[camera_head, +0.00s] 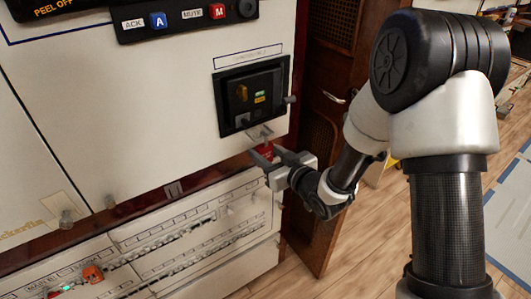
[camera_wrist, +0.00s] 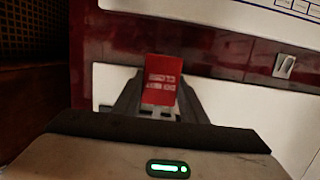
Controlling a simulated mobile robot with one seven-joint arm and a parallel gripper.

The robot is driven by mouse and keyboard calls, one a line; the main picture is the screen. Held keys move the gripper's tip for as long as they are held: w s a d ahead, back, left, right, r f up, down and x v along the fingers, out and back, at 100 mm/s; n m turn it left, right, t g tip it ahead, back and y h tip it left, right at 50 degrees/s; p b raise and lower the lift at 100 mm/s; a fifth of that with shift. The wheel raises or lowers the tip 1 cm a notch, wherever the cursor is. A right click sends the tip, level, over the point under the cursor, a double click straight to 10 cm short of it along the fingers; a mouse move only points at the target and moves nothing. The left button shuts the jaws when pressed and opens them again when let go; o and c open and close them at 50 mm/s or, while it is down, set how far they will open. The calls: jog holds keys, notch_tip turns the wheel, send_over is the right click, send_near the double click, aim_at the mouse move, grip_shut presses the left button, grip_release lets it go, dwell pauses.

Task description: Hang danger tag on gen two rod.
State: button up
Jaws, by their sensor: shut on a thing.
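The red danger tag (camera_head: 266,150) with white lettering is held between the fingers of my gripper (camera_head: 272,163), just below the black breaker unit (camera_head: 248,117). In the wrist view the tag (camera_wrist: 163,72) stands up between the two dark fingertips (camera_wrist: 158,108), its lettering upside down. The gripper is shut on its lower part. A short grey peg (camera_head: 290,99) sticks out at the right side of the breaker unit; I cannot tell whether it is the gen two rod. The tag is apart from this peg.
A small metal clip (camera_head: 173,188) sits on the dark red strip left of my gripper; it also shows in the wrist view (camera_wrist: 285,66). Below is a white panel with breaker rows (camera_head: 190,235). A wooden door (camera_head: 325,130) stands to the right. Open floor (camera_head: 385,230) lies beyond.

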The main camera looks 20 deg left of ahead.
jog(key=o, duration=1.1)
